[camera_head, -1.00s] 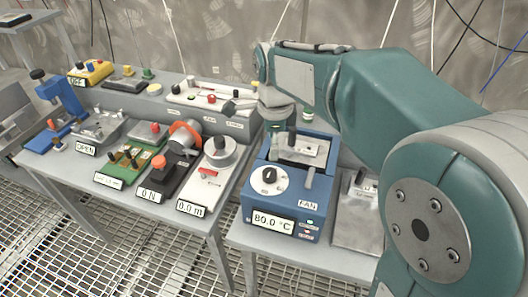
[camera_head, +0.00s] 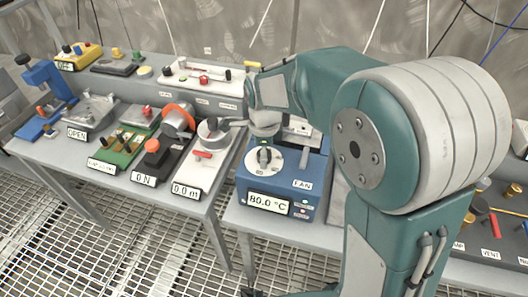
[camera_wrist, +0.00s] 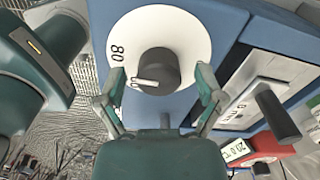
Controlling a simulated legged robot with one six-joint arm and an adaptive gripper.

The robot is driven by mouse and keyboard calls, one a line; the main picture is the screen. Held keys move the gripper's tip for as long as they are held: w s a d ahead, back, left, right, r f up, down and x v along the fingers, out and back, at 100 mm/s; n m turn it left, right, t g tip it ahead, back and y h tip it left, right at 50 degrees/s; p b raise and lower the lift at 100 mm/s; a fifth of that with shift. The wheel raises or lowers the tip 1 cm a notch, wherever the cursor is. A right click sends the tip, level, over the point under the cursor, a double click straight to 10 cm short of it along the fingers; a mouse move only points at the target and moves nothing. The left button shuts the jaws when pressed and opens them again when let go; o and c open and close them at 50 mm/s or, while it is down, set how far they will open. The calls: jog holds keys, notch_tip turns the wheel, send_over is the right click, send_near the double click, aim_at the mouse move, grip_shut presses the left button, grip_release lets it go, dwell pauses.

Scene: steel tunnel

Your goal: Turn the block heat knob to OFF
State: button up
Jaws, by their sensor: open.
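The block heat knob (camera_wrist: 160,71) is a dark round knob with a white pointer on a white dial (camera_wrist: 190,35) marked 80. It sits on the blue heater box (camera_head: 283,172), whose display (camera_head: 268,204) reads 80.0 °C. In the wrist view the pointer is turned toward a mark near the lower left of the dial, partly covered. My gripper (camera_wrist: 163,95) is open, its two green fingers apart on either side of the knob's lower part. I cannot tell whether they touch it. In the head view, my gripper is over the dial and partly hides it.
A FAN label (camera_head: 302,184) and a lever (camera_wrist: 277,113) are on the blue box, right of the dial. A 0.0 m winch unit (camera_head: 202,165) stands close on the left across a table gap. Red equipment with a 20.0 °C display (camera_wrist: 236,150) is nearby. Grating floor is below.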

jog(key=c, duration=1.2)
jog(key=shift+o, duration=0.3)
